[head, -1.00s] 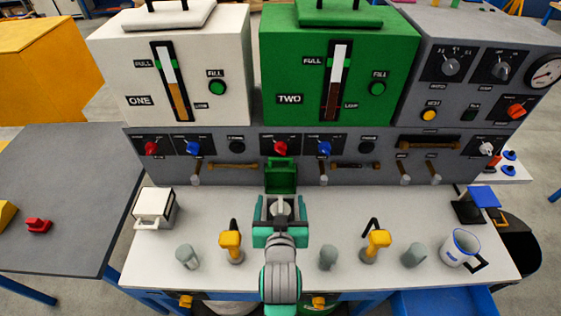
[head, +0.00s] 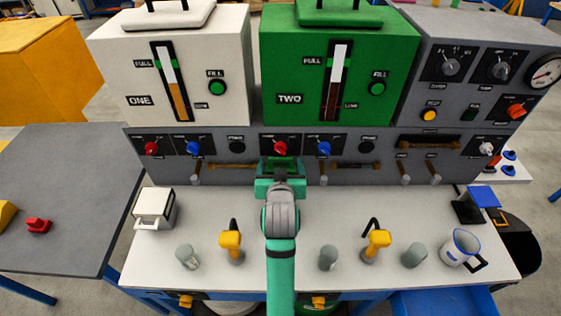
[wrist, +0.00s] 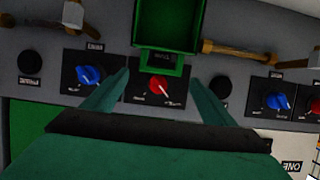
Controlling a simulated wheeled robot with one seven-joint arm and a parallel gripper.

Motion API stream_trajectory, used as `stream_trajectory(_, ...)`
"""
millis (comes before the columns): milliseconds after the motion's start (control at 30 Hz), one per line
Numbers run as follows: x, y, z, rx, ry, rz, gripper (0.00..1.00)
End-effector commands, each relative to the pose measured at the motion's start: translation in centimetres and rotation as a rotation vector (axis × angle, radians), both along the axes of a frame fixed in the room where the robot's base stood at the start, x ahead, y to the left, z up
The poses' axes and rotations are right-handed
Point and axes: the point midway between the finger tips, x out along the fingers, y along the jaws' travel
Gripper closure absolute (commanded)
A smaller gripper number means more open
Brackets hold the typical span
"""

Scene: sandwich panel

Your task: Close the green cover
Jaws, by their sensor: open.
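The green cover (wrist: 170,22) shows at the top of the wrist view as an open, hollow green lid. A green strip with a small dark label lies along its lower edge. In the head view it is mostly hidden behind my gripper (head: 280,178), in front of the panel. My gripper is open and empty; its two teal fingers (wrist: 160,80) are spread apart in the wrist view, on either side of a red knob (wrist: 158,86) beyond them. The fingertips appear just short of the cover; I cannot tell whether they touch it.
Blue knobs (wrist: 88,75) and a brown bar handle (wrist: 238,50) are on the panel nearby. A white box (head: 154,205) stands at the table's left. Yellow-handled tools (head: 231,240), grey cups (head: 187,257) and a white mug (head: 461,247) line the front.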

Motion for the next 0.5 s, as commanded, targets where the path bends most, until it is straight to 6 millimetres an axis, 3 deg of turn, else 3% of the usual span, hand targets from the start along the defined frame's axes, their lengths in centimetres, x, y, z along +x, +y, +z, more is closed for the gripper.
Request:
stream_trajectory(200,2.1,0.0,-0.9,0.000,0.000,0.000,0.21)
stream_trajectory(500,2.5,0.0,-1.1,0.000,-0.001,0.000,0.21)
